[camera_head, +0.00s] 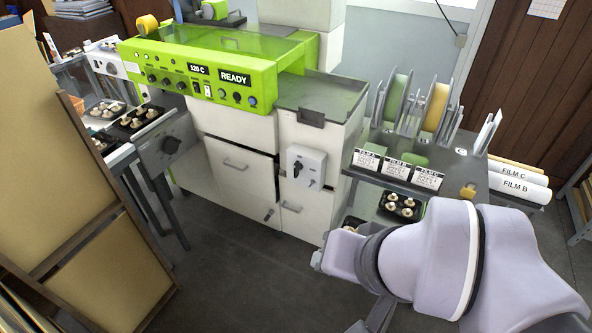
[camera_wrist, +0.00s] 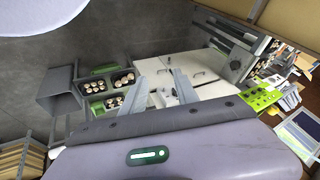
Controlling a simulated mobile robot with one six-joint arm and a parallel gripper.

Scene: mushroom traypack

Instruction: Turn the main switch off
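A white switch box (camera_head: 306,167) with dark knobs or levers is mounted on the front of the white cabinet, below the green machine. A grey box with a black rotary knob (camera_head: 171,145) is at the cabinet's left side. The labels on both are too small to read, so I cannot tell which one is the main switch. My gripper (camera_wrist: 160,85) has its two fingers spread apart with nothing held. It is well in front of the cabinet. In the head view my arm hides most of it, with only part of the fingers showing at the bottom.
The green machine (camera_head: 230,75) shows "120 C" and "READY". A shelf at right holds film rolls (camera_head: 437,107), label cards and a mushroom tray (camera_head: 402,206). Tan panels (camera_head: 95,180) stand at left. The grey floor (camera_head: 235,275) before the cabinet is clear.

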